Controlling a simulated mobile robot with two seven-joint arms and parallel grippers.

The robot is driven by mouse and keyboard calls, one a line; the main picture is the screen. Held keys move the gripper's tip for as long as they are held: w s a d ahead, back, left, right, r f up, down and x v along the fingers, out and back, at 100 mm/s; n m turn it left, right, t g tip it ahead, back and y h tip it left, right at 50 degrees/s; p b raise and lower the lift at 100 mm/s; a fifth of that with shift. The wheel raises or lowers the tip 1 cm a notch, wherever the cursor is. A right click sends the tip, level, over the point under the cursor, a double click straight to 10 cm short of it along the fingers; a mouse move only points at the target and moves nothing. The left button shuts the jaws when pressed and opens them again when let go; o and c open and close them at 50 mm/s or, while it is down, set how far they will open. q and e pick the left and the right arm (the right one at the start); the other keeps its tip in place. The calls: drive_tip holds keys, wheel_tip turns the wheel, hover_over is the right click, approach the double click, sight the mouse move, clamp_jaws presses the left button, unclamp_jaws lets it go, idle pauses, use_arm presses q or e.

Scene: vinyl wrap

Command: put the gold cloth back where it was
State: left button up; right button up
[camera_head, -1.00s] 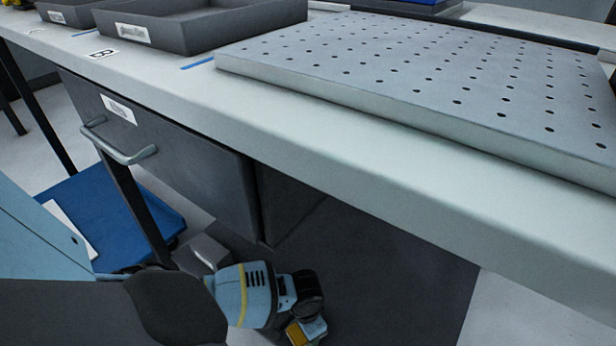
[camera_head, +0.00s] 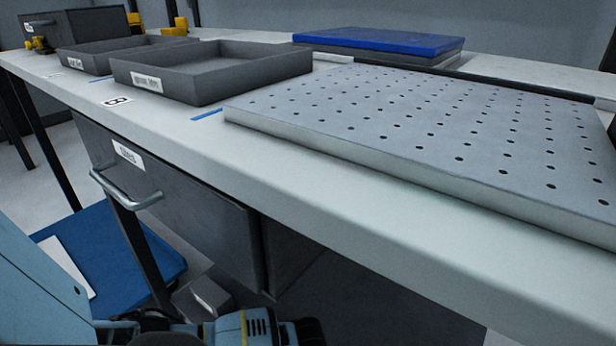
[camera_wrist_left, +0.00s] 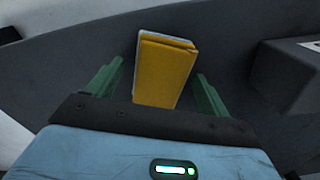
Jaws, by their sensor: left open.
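The gold cloth (camera_wrist_left: 165,75) shows in the left wrist view as a folded, block-like yellow shape with a pale edge along its top and left side. My left gripper (camera_wrist_left: 159,69) is open, with one green finger on each side of the cloth. Gaps show between the fingers and the cloth, and I cannot tell its exact depth from them. In the head view my left arm is at the bottom left, below the bench's front edge; its fingers and the cloth are out of that picture. My right gripper is not in view.
The bench (camera_head: 330,185) carries a perforated plate (camera_head: 440,115), two grey trays (camera_head: 185,88) and a blue-topped block (camera_head: 380,42). A closed drawer (camera_head: 190,200) with a handle hangs below. A blue platform (camera_head: 120,265) is low at left.

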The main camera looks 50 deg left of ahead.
use_arm(q)
wheel_tip(320, 180, up, 12)
drive_tip(key=p, duration=0.6)
